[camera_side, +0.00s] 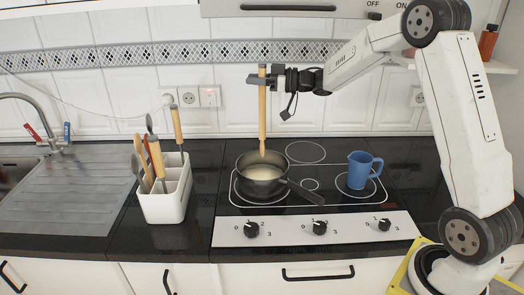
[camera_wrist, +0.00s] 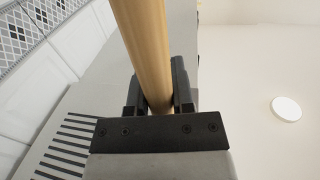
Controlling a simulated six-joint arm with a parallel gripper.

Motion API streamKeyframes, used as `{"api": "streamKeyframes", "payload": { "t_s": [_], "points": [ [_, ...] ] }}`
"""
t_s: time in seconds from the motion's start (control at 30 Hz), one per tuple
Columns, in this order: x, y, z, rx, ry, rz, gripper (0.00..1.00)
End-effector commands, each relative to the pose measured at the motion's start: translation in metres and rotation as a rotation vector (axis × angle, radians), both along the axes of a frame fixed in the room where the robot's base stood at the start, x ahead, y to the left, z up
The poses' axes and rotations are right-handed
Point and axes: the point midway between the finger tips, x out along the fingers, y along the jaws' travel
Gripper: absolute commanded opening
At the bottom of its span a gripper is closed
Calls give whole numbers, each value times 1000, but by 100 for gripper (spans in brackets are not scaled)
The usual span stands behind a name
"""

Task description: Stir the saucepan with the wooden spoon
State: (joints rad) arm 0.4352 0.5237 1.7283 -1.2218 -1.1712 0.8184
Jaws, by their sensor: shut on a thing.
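My gripper (camera_side: 262,79) is shut on a wooden spoon (camera_side: 262,118), holding it near its upper end. In the wrist view, the spoon's handle (camera_wrist: 146,50) runs up between the two fingers of my gripper (camera_wrist: 160,90). The spoon hangs upright over the dark saucepan (camera_side: 262,187). Its lower end is at the far part of the pan's opening in the side view; I cannot tell if it touches the pale contents. The saucepan stands on the left part of the hob, its handle pointing to the front right.
A blue jug (camera_side: 360,171) stands on the hob's right side. A white utensil holder (camera_side: 163,201) with several utensils stands left of the hob. A sink with a ribbed drainer (camera_side: 75,190) is at the far left. Knobs (camera_side: 319,227) line the hob's front.

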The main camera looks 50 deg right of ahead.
Motion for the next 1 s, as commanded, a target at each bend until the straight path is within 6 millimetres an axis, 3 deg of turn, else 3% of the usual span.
{"api": "streamKeyframes", "payload": {
  "t_s": [1.0],
  "points": [
    [0, 0, -17, 1, 1, -1, 0]
  ]
}}
